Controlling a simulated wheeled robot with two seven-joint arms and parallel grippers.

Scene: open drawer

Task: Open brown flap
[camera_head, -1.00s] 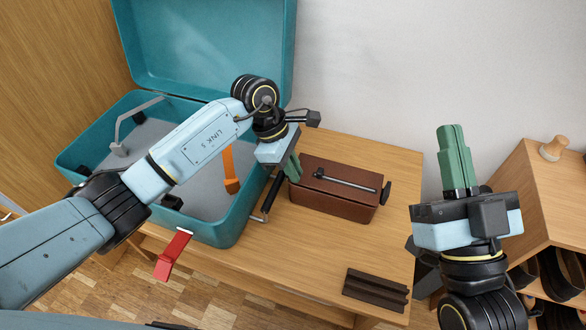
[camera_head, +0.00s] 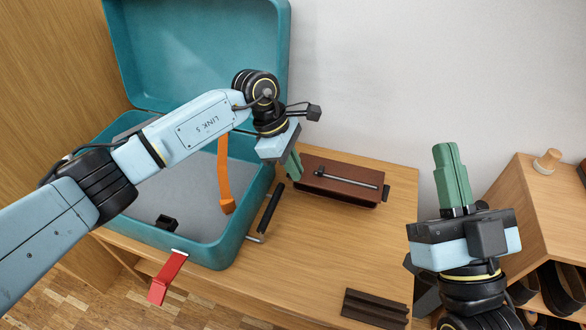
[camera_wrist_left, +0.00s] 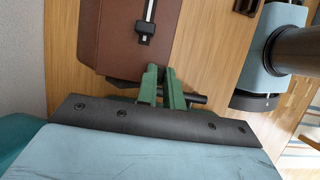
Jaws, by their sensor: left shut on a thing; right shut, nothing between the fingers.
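The brown box (camera_head: 330,186) stands on the wooden table near the wall, with a brown top bearing a silver-and-black bar. No open gap shows in its top. It also fills the upper left of the left wrist view (camera_wrist_left: 108,50). My left gripper (camera_head: 294,166) is at the box's left end, its green fingers (camera_wrist_left: 162,88) shut around a dark handle (camera_wrist_left: 196,98), partly hidden by them. Another black handle (camera_head: 386,193) is at the box's right end. My right gripper (camera_head: 447,150) is shut and empty, pointing up at the right, clear of the box.
An open teal case (camera_head: 232,245) stands left of the box, with an orange strap (camera_head: 223,180), a red latch (camera_head: 166,278) and a black side handle (camera_head: 270,208). A dark ridged block (camera_head: 375,308) lies at the table's front. A wooden shelf (camera_head: 540,205) stands at right.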

